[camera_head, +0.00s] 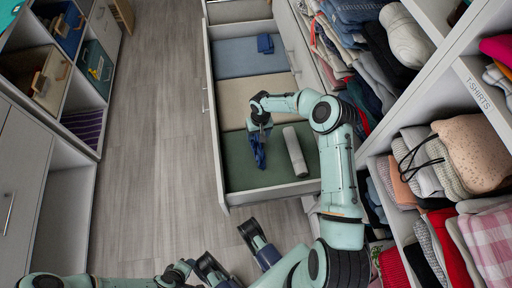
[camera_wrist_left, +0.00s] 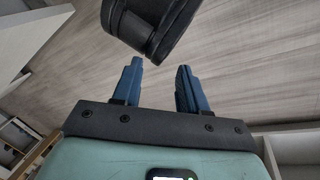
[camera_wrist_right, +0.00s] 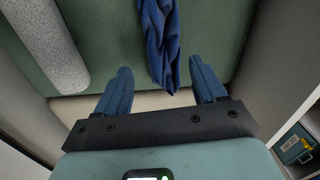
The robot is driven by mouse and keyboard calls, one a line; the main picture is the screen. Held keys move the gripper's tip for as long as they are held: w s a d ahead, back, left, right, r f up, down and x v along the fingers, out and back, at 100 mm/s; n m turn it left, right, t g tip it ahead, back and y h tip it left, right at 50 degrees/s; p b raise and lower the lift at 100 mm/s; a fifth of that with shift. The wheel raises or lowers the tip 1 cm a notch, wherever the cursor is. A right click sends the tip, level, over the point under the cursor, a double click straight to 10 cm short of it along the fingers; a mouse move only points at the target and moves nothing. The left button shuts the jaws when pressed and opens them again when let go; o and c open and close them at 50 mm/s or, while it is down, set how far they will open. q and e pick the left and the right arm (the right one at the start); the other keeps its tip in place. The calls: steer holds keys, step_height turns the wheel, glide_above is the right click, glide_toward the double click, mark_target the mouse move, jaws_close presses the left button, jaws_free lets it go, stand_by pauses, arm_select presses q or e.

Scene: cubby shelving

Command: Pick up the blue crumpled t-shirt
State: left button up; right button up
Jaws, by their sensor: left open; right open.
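A blue crumpled t-shirt (camera_wrist_right: 162,45) lies on the green floor of the open drawer in the right wrist view. Its near end reaches between the fingertips of my right gripper (camera_wrist_right: 160,82), which is open, with clear room on both sides of the cloth. In the head view my right gripper (camera_head: 258,152) is over the drawer's nearest compartment and mostly hides the shirt, and blue of cloth and fingers is hard to tell apart there. My left gripper (camera_head: 236,256) is open and empty low over the floor; its fingers also show in the left wrist view (camera_wrist_left: 157,85).
A light grey roll (camera_head: 295,152) lies right of the gripper in the green compartment; it also shows in the right wrist view (camera_wrist_right: 52,45). A small blue item (camera_head: 265,43) lies in a farther compartment. Drawer walls (camera_head: 216,150) surround the gripper. Clothes shelves stand at right.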

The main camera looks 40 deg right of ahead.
mark_target(257, 140)
steer(key=f, duration=0.2)
steer(key=f+b, duration=0.1)
steer(key=f, duration=0.4)
steer(key=shift+a+b, duration=0.3)
steer(key=shift+a, duration=0.05)
arm_select(q)
steer(key=w+f, duration=0.1)
steer(key=w+a+f, duration=0.1)
steer(key=shift+w+a+t, duration=0.15)
steer(key=shift+w+t, duration=0.2)
steer(key=shift+t, duration=0.05)
arm_select(e)
steer(key=shift+r, duration=0.1)
steer(key=c, duration=0.9)
